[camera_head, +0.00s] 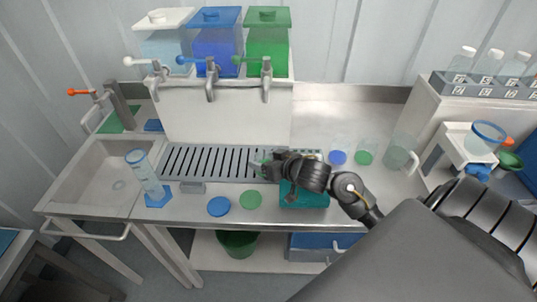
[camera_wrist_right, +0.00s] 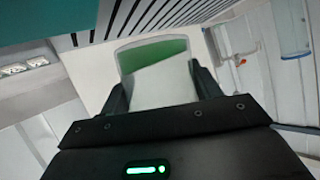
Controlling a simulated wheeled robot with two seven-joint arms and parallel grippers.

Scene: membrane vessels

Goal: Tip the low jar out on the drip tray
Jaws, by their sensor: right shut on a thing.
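My right gripper (camera_head: 266,166) is over the right part of the drip tray (camera_head: 205,165), a dark slatted grille below the taps. In the right wrist view the gripper (camera_wrist_right: 160,95) is shut on a low clear jar (camera_wrist_right: 153,75) with green in it. The jar looks tilted, and the slats of the drip tray (camera_wrist_right: 165,15) show close beyond it. In the head view my gripper hides most of the jar (camera_head: 257,163). I cannot tell whether any liquid is leaving it. My left gripper is not in view.
White, blue (camera_head: 217,42) and green (camera_head: 267,45) tanks with taps stand behind the tray. A teal block (camera_head: 304,196) is under my right arm. A tall clear cylinder (camera_head: 146,174) stands near the sink (camera_head: 100,185). Glass vessels, including a jug (camera_head: 399,152), stand at right.

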